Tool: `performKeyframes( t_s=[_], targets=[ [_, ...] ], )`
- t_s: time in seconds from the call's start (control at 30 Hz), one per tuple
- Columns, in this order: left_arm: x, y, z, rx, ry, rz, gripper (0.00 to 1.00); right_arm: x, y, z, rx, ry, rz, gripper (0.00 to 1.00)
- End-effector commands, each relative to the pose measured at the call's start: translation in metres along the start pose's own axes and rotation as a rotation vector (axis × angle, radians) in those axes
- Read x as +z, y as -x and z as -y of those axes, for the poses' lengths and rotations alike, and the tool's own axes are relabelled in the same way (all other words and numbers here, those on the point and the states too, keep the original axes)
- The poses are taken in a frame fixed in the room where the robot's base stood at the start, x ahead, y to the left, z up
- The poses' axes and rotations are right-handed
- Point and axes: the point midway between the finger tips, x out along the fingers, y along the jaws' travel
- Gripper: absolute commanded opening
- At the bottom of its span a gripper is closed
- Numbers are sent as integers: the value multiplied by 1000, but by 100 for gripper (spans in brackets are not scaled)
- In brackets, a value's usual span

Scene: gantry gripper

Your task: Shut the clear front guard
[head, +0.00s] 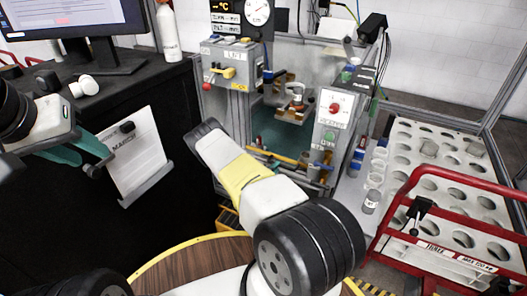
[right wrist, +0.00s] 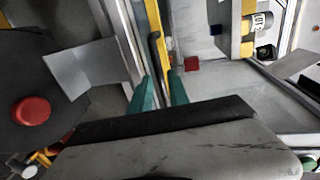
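The machine (head: 328,140) stands in the middle of the head view. A yellow bar (head: 275,156) crosses its front opening; the clear sheet of the guard is hard to make out. In the right wrist view a yellow strip (right wrist: 152,16) with a black handle (right wrist: 156,50) runs down between the green fingers of my right gripper (right wrist: 160,85). The fingers lie on either side of the handle's lower end; contact is unclear. In the head view my right arm hides that gripper. My left gripper (head: 92,160) is open and empty, in front of the black bench, away from the machine.
A monitor (head: 75,25) and a bottle (head: 169,32) stand on the bench. A red-railed cart (head: 440,180) and a tray with round holes (head: 470,225) are at right. A red button (right wrist: 30,111) shows in the wrist view.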

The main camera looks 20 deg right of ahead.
Motion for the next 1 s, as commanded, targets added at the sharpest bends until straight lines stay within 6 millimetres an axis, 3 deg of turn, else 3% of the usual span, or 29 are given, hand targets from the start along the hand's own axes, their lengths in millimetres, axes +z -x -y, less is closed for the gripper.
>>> performKeyframes(
  t_s=[0.1,0.3,0.6,0.73,1.0],
  targets=[
    [0,0,0,0,0,0,36,0,-20,0,-1,1,0,22],
    [0,0,0,0,0,0,36,0,-39,-1,2,1,0,22],
    [0,0,0,0,0,0,36,0,-42,0,2,2,0,22],
    [0,0,0,0,0,0,36,0,-42,0,2,2,1,0],
    [0,0,0,0,0,0,36,0,-42,0,2,2,1,0]
  ],
)
